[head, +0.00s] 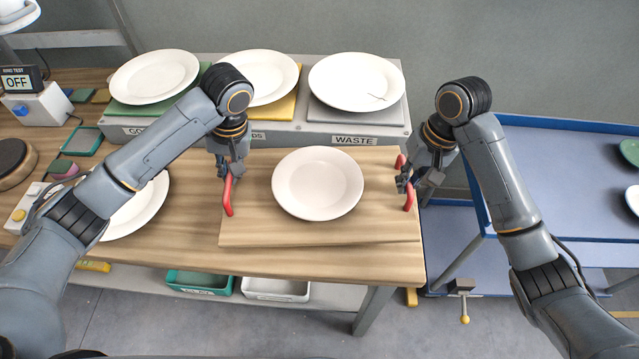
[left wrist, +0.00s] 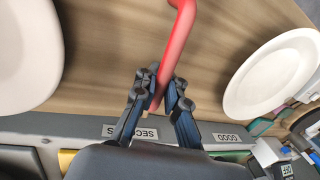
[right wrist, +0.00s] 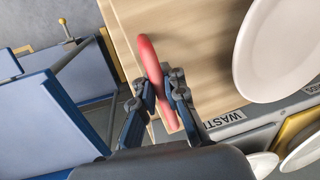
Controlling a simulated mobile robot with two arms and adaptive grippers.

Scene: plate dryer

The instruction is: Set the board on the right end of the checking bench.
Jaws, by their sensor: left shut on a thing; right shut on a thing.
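The wooden board (head: 255,226) lies over the right end of the wooden checking bench (head: 345,267), with a white plate (head: 317,184) on its middle. It has a red handle at each side. My left gripper (head: 230,174) is shut on the left red handle (head: 228,197), which also shows between its fingers in the left wrist view (left wrist: 175,50). My right gripper (head: 407,182) is shut on the right red handle (head: 409,199), seen in the right wrist view (right wrist: 150,58). I cannot tell whether the board touches the bench top.
Behind the board a raised shelf holds three plates on green, yellow and grey mats; the grey one is by the WASTE label (head: 354,140). Another plate (head: 140,208) sits left of the board. A blue cart (head: 560,185) stands to the right, past a gap.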

